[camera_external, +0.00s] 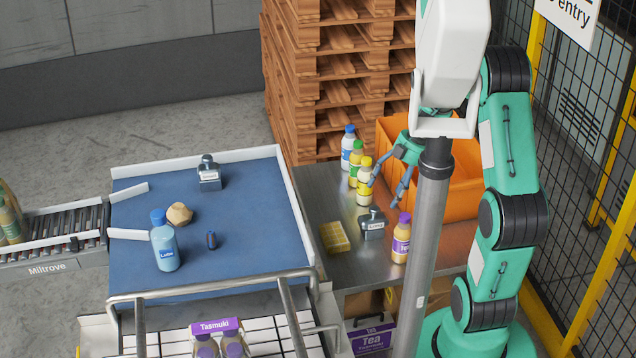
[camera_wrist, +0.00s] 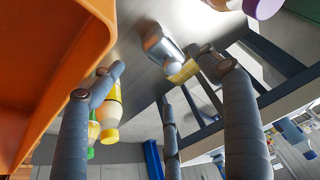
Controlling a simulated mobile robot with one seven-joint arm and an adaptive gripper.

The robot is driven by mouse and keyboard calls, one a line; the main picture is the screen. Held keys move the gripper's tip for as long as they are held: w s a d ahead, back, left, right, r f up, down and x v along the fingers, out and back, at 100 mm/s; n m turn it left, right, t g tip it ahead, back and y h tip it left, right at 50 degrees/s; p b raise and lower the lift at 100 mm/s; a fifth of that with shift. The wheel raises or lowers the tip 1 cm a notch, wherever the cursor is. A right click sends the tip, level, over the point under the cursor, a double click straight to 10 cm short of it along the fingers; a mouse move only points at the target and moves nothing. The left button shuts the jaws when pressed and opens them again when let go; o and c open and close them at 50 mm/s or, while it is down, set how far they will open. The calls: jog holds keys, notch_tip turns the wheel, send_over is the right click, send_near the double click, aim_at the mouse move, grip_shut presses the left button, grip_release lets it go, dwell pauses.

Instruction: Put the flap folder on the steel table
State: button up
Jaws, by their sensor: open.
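Nothing in view is clearly marked as the flap folder. One grey, knobbed metal piece with a pale label (camera_external: 209,178) stands on the blue belt. A similar grey piece (camera_external: 372,225) stands on the steel table (camera_external: 318,190); a grey metal piece also shows in the wrist view (camera_wrist: 160,45). My gripper (camera_external: 388,188) is above the steel table, between the bottles and the orange crate. Its fingers are spread, also in the wrist view (camera_wrist: 160,85), with nothing between them. The grey table piece is below it, apart from the fingers.
The orange crate (camera_external: 458,185) stands at the table's back right. Bottles with blue (camera_external: 347,148), green and yellow caps (camera_external: 364,185) are left of my gripper. A yellow pack (camera_external: 335,237) and a purple-capped tea bottle (camera_external: 401,240) flank the grey table piece.

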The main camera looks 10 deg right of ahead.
jog(key=s+d+r+m+t+h, duration=0.1)
jog(key=s+r+m, duration=0.3)
jog(key=s+r, duration=0.3)
jog(key=s+r+m+t+h, duration=0.1)
jog(key=s+r+m, duration=0.3)
jog(key=r, duration=0.6)
jog(key=s+d+r+m+t+h, duration=0.1)
jog(key=s+r+m, duration=0.2)
jog(key=s+m, duration=0.2)
jog(key=s+d+r+m+t+h, duration=0.1)
jog(key=s+r+m, duration=0.3)
jog(key=s, duration=0.5)
jog(key=shift+s+d+m+t, duration=0.15)
jog(key=shift+d+m+t, duration=0.35)
jog(key=shift+d+t, duration=0.25)
jog(key=shift+f+b, duration=0.75)
